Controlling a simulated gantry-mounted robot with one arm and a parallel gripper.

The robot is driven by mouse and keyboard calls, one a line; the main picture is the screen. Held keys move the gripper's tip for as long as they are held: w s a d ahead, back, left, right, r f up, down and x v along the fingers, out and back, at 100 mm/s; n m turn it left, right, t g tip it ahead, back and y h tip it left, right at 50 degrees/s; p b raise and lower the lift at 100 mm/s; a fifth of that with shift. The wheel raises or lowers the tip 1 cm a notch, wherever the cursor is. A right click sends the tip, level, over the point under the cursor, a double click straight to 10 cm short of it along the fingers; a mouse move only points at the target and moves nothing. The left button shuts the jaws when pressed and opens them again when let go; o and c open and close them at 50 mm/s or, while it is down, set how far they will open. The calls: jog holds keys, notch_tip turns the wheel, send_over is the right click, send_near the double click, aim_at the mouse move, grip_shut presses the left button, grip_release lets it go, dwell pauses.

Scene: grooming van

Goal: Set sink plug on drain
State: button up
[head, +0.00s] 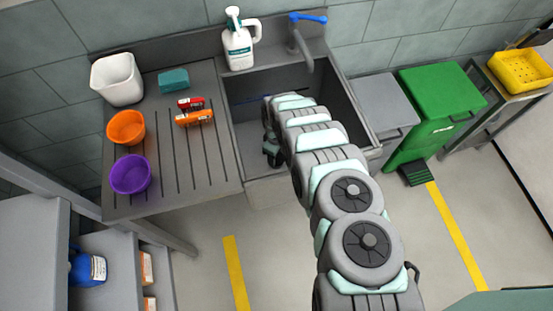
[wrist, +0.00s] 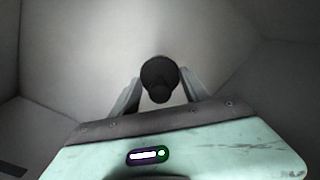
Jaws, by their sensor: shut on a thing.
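A dark round sink plug (wrist: 160,72) with a knob shows in the wrist view. My gripper (wrist: 160,95) is shut on it, with one finger on each side of the knob. Pale basin surfaces surround the plug in that view. In the head view my gripper (head: 272,152) is down inside the grey sink (head: 246,128), towards its left side. The plug cannot be made out there. The drain is not visible in either view; my arm covers much of the basin in the head view. I cannot tell whether the plug touches the basin floor.
A tap (head: 303,45) with a blue lever and a white pump jug (head: 238,45) stand behind the sink. The ribbed drainboard (head: 185,160) at left carries bowls, a white tub (head: 117,80) and small items. A green bin (head: 435,100) stands at right.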

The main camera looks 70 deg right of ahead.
aim_at(277, 158)
jog(key=shift+f+b, duration=0.6)
jog(key=shift+f, duration=1.25)
jog(key=shift+f, duration=0.2)
jog(key=o, duration=1.5)
jog(key=shift+o, duration=0.2)
jog(key=shift+r+p, duration=1.25)
jog(key=shift+r, duration=4.95)
